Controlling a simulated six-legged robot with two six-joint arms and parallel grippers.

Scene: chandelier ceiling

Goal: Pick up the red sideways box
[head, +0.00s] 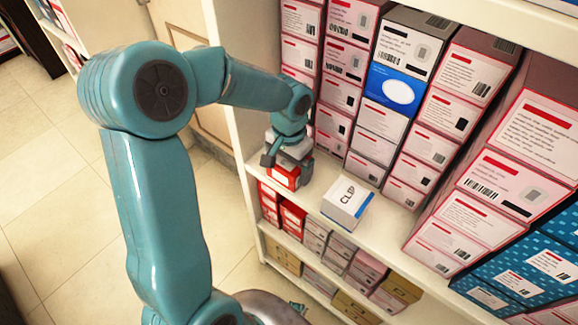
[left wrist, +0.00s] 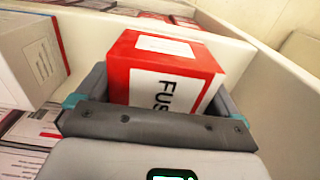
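The red box (head: 284,174) stands at the left end of the middle shelf in the head view, partly hidden under my left gripper. In the left wrist view the red box (left wrist: 165,72) shows a red top and a white label with dark letters reading "FUS". My left gripper (head: 285,158) is over it, with its fingers set wide apart. In the left wrist view the left gripper (left wrist: 160,90) has one finger on each side of the box. The box sits slightly turned between them. Contact with the fingers is not clear. My right gripper is not in view.
A white box marked "CLIP" (head: 347,202) stands just right on the same shelf (head: 320,178). Stacks of pink boxes (head: 342,62) rise behind it. A shelf side wall (left wrist: 275,75) is close on the right in the left wrist view. More boxes (head: 292,217) fill the shelf below.

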